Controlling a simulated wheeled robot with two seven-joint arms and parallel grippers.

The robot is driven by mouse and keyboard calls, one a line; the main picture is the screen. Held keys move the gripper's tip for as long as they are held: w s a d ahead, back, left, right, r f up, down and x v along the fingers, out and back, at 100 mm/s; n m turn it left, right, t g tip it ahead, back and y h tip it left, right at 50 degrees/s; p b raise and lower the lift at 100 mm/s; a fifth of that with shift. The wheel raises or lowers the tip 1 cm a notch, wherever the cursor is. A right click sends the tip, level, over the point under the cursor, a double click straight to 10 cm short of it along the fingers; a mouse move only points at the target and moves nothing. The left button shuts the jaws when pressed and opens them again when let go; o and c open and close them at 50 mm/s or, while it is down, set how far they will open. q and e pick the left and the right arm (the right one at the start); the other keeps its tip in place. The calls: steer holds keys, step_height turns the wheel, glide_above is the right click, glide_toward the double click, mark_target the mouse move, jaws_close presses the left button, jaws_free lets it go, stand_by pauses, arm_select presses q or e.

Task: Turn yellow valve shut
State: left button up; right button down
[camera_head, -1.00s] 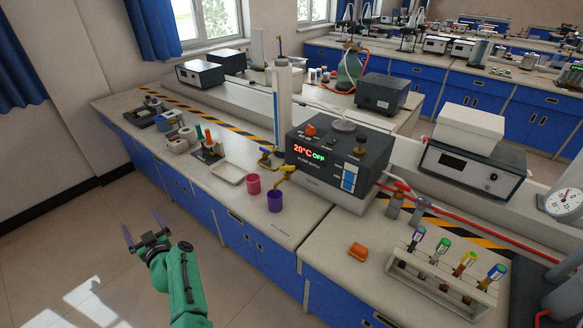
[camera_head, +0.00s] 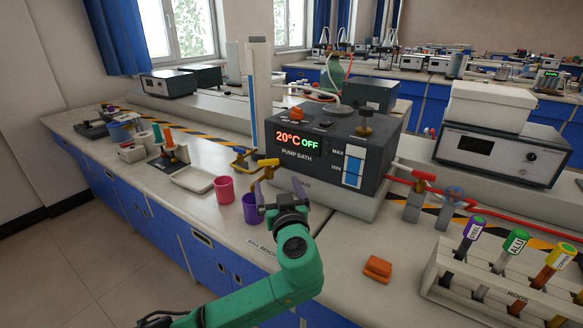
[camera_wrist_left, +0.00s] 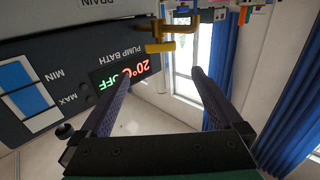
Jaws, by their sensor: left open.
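A yellow tap valve (camera_head: 268,163) sticks out at the lower front left of the dark pump bath (camera_head: 292,166), above a purple cup (camera_head: 248,207). In the left wrist view the yellow valve (camera_wrist_left: 162,47) shows beyond the fingertips, roughly between them, with the picture turned over. A second yellow tap (camera_head: 240,155) sits to its left. My left gripper (camera_head: 279,188) is open and empty in front of the bath, close to the valve, with no clear contact. Its two fingers stand wide apart in the left wrist view (camera_wrist_left: 160,78). My right gripper is out of view.
A pink cup (camera_head: 224,189) and a white tray (camera_head: 192,179) stand left of the purple cup. A tall clear cylinder (camera_head: 260,90) rises behind the taps.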

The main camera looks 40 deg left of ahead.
mark_target(269, 161)
arm_select(q)
steer(key=p+x, duration=0.2)
steer(key=x, duration=1.1)
steer(key=shift+w+a+r, duration=0.1)
steer(key=shift+a, duration=0.25)
steer(key=c, duration=1.2)
steer(key=shift+c, duration=0.2)
